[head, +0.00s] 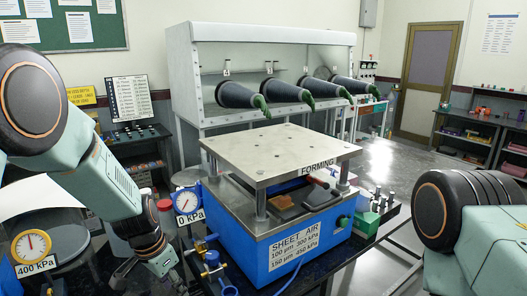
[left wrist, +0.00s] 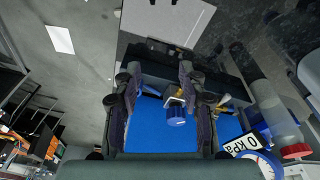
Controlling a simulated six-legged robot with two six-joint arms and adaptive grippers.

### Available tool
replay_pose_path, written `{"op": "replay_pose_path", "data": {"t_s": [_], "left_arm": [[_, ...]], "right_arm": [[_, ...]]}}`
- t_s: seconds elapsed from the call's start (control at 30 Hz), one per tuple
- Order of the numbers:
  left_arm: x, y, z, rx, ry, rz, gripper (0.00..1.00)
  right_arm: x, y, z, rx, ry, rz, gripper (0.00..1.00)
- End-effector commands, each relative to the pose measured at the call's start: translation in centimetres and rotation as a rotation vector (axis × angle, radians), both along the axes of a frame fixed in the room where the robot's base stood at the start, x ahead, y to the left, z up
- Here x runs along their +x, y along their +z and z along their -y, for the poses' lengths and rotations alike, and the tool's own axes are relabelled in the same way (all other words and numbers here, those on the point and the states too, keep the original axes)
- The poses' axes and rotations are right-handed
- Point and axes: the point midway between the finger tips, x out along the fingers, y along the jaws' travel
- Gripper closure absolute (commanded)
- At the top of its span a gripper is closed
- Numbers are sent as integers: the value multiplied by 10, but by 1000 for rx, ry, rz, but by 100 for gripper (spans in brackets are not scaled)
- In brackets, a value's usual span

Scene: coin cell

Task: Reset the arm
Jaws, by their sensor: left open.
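My left arm comes in from the left in the head view, bent downward, with its gripper (head: 150,272) low beside the front left of the blue forming press (head: 300,240). In the left wrist view the left gripper (left wrist: 160,76) has its two fingers spread apart, with nothing held between them. A blue valve knob (left wrist: 178,118) on a brass fitting shows beyond the gap between the fingers, in front of a blue face. Only a dark and green link of my right arm shows at the right edge of the head view; its gripper is out of frame.
A pressure gauge reading 0 kPa (head: 187,201) stands at the press's left. Blue valves with brass fittings (head: 211,257) are close to my left gripper. A yellow gauge marked 400 kPa (head: 31,245) stands at the lower left. A glovebox (head: 265,60) is behind; open floor lies to its right.

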Motion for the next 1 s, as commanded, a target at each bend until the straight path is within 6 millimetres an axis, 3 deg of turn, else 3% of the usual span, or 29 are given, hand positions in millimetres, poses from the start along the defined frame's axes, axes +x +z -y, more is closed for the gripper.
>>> {"op": "replay_pose_path", "data": {"t_s": [0.03,0.1,0.17,0.3,0.43,0.6,0.77,1.0], "left_arm": [[-25,-28,-4,18,47,-34,58],[-58,-60,-11,48,119,-62,58],[-89,-86,-16,70,181,-83,58],[-168,-131,-25,111,314,-121,58],[-241,-153,-27,124,432,-146,58],[-314,-158,-24,113,553,-173,58],[-370,-149,-18,90,656,-201,58],[-366,-189,-19,86,661,-190,58]], "right_arm": [[0,0,0,0,0,0,60],[0,0,0,0,0,-1,60],[0,0,0,0,0,-1,60],[0,0,0,0,0,-1,60],[0,0,0,0,0,-1,60],[0,0,0,0,0,-1,60],[0,0,0,0,0,-1,60],[-1,-40,0,0,0,-2,60]]}}
